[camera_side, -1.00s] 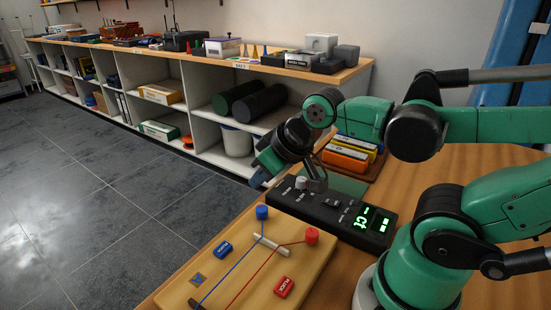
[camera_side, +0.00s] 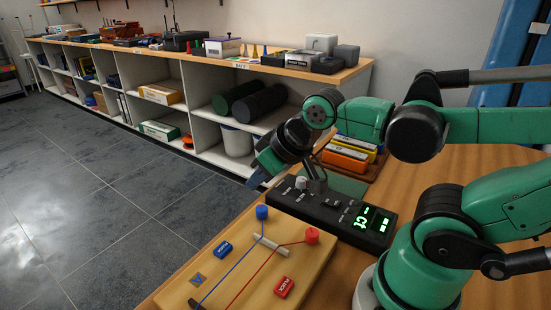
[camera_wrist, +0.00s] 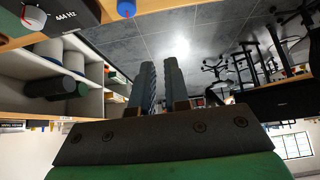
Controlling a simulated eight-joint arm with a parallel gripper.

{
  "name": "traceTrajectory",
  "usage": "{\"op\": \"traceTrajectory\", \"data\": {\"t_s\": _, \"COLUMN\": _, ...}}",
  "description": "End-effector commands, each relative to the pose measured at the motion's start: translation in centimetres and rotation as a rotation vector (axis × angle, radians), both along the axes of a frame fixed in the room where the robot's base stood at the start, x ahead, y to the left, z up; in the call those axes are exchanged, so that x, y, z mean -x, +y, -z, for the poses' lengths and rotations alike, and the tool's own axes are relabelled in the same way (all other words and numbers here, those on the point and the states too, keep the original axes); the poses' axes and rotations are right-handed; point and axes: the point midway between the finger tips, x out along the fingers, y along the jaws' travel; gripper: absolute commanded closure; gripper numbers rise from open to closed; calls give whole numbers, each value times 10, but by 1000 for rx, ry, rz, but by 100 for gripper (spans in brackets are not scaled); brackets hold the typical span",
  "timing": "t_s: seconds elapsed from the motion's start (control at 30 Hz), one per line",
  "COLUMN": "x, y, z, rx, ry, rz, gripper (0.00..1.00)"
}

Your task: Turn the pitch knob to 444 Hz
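The black tuner box (camera_side: 345,222) lies on the wooden table, with a green lit display (camera_side: 366,222) at its right end. The pale pitch knob (camera_side: 301,183) stands near its far left end. In the wrist view the knob (camera_wrist: 34,17) shows at the upper left, close to a "444 Hz" label (camera_wrist: 66,15); a red mark is beside it, but its exact setting is too small to tell. My gripper (camera_side: 259,178) is left of the knob in the side view, apart from it.
A wooden board (camera_side: 205,265) with a blue peg (camera_side: 262,212), a red peg (camera_side: 312,235) and strings lies in front of the box. Orange and yellow boxes (camera_side: 345,158) sit behind it. Shelves (camera_side: 215,115) stand at the back. Open floor is to the left.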

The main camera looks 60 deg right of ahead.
Motion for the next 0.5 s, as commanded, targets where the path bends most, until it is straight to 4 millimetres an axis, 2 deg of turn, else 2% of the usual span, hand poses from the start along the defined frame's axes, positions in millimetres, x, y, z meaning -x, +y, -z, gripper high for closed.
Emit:
{"op": "traceTrajectory", "data": {"t_s": 0.03, "x": -1, "y": -2, "z": 0, "rx": 9, "ry": 6, "rz": -6, "gripper": 72}}
{"op": "traceTrajectory", "data": {"t_s": 0.17, "x": -6, "y": -18, "z": 0, "rx": 99, "ry": 68, "rz": -85, "gripper": 36}}
{"op": "traceTrajectory", "data": {"t_s": 0.33, "x": -15, "y": -65, "z": 6, "rx": 289, "ry": 263, "rz": -357, "gripper": 36}}
{"op": "traceTrajectory", "data": {"t_s": 0.5, "x": -15, "y": -117, "z": 22, "rx": 378, "ry": 442, "rz": -703, "gripper": 36}}
